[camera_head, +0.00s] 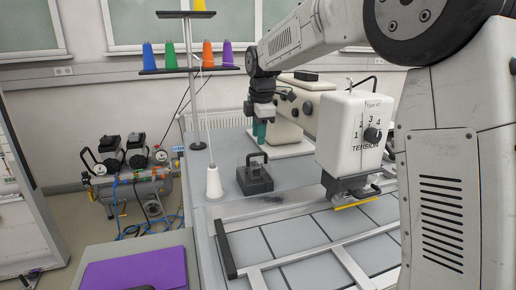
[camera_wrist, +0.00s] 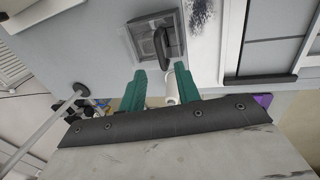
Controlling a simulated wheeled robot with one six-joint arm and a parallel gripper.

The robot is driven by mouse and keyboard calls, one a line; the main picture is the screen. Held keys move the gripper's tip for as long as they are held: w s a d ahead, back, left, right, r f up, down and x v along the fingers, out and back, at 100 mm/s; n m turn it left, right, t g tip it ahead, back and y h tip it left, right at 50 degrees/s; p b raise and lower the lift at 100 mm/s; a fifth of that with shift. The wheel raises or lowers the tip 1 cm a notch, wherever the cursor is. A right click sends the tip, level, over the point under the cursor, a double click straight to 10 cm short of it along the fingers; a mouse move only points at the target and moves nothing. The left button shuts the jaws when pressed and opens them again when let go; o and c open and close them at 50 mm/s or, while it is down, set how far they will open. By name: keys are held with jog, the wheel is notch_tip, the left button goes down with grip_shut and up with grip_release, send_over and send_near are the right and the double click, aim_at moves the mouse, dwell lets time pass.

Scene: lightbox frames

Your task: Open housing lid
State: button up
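A dark square block with an arched black handle (camera_head: 254,178) sits on the grey table left of the sewing machine; it looks like the housing lid. In the wrist view the dark block (camera_wrist: 141,30) lies beyond my fingertips, its handle roughly in line with the gap between them. My gripper (camera_head: 259,133) hangs above and behind the block in the head view, apart from it. In the wrist view its two green fingers (camera_wrist: 161,72) are spread, with nothing held between them.
A white thread cone (camera_head: 214,183) stands left of the block, below a rack of coloured spools (camera_head: 190,70). The white sewing machine head marked TENSION (camera_head: 352,140) stands to the right. A metal frame (camera_head: 300,259) covers the front table. A compressor (camera_head: 130,180) is on the floor.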

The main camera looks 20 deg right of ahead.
aim_at(258, 155)
jog(key=f, duration=0.3)
jog(key=w+f, duration=0.1)
jog(key=f, duration=0.1)
jog(key=shift+f, duration=0.3)
grip_shut()
